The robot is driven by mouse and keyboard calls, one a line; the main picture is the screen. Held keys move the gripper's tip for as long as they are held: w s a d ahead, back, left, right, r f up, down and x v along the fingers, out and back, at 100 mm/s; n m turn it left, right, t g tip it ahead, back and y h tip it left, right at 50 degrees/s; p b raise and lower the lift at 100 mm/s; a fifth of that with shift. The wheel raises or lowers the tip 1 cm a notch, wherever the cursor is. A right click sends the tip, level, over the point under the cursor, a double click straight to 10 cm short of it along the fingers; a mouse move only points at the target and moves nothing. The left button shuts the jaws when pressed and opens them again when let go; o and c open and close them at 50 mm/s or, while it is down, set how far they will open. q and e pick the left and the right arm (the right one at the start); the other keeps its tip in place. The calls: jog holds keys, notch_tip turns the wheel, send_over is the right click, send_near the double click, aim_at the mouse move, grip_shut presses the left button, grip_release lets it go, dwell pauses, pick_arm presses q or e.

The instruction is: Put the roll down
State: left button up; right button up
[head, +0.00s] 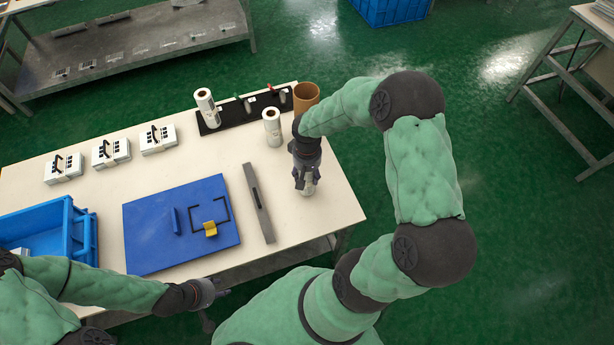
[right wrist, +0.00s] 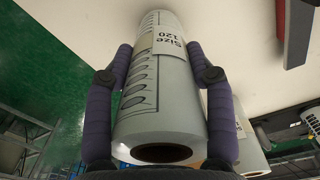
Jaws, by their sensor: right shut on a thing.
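My right gripper (head: 307,178) is shut on a white roll (head: 308,189) over the right part of the table. In the right wrist view the roll (right wrist: 155,110) lies between both fingers, with a "Size 120" label and a dark hollow core. I cannot tell whether its far end touches the table. A second white roll (head: 272,127) stands upright behind it, and a third roll (head: 207,108) stands at the black rack. My left gripper (head: 213,291) is at the table's front edge, away from the rolls; its fingers are too small to read.
The table (head: 335,205) has bare room around the held roll. A grey bar (head: 258,203) lies to its left, beside a blue mat (head: 150,235) with a yellow piece (head: 210,229). A brown cylinder (head: 306,95) and black rack (head: 240,112) stand behind. A blue crate (head: 85,235) is left.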

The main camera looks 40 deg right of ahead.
jog(key=shift+f, duration=0.75)
jog(key=o, duration=1.2)
jog(key=shift+f, duration=0.1)
jog(key=shift+o, duration=0.2)
notch_tip(320, 180, up, 12)
jog(key=p, duration=0.3)
